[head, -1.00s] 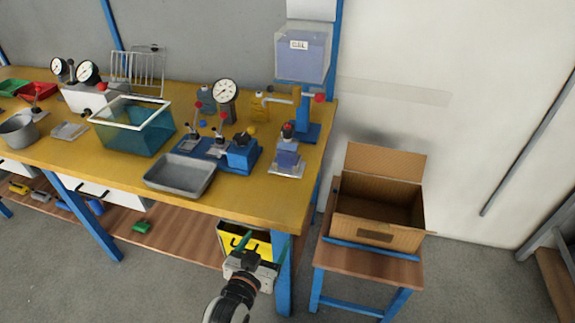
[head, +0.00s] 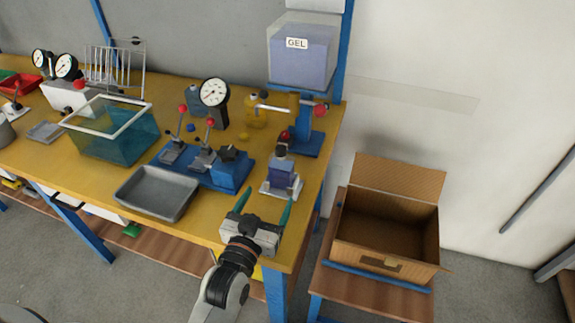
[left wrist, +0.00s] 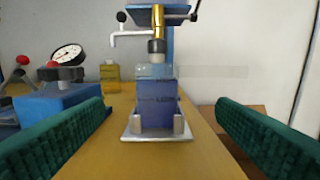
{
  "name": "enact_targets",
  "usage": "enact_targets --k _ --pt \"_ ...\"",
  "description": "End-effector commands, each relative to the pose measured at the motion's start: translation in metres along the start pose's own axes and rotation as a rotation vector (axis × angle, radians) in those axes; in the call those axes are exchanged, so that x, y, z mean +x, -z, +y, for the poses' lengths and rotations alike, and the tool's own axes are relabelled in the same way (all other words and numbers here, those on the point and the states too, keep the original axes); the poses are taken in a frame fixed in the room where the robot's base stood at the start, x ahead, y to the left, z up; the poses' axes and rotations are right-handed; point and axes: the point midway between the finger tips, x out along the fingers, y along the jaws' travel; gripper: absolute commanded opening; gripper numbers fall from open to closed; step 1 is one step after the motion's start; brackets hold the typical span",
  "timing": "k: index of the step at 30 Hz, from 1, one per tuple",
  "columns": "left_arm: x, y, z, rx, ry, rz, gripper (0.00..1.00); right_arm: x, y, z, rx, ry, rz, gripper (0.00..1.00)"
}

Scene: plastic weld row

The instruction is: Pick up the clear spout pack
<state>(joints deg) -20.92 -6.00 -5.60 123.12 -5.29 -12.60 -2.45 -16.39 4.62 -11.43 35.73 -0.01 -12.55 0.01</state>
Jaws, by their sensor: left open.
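The clear spout pack (head: 281,177) holds blue-violet gel and stands upright in a small metal holder (head: 268,190) near the table's right end. In the left wrist view the pack (left wrist: 155,103) is centred, with a clear upper part and a dark cap below a brass nozzle (left wrist: 158,22). My left gripper (head: 265,205) is open and empty at the table's front edge, just in front of the pack. Its green fingers (left wrist: 161,108) lie to either side of the pack in the wrist view, apart from it. My right gripper is not in view.
A blue filling stand with a GEL tank (head: 300,65) rises behind the pack. A blue clamp fixture (head: 232,172) and a grey tray (head: 157,192) are to the left. An open cardboard box (head: 372,254) stands on a low table at the right.

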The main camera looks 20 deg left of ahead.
Motion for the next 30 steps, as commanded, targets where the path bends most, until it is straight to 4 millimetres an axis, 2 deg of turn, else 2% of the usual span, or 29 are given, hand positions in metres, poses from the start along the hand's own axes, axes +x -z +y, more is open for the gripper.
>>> enact_targets --k 4,11,17,25,30 --pt "0.023 -0.002 0.0 0.0 0.0 -0.004 0.8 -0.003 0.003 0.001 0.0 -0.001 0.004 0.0" --pt "0.059 -0.001 0.0 -0.001 0.0 -0.001 0.8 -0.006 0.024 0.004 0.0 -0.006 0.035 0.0" --pt "0.073 -0.002 0.001 0.0 0.0 -0.001 0.8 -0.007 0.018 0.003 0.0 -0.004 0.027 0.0" --pt "0.111 -0.003 0.004 -0.001 0.0 -0.001 0.8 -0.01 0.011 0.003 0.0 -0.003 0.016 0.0" --pt "0.118 -0.003 0.004 -0.001 0.0 0.0 0.8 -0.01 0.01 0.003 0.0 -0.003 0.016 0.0"
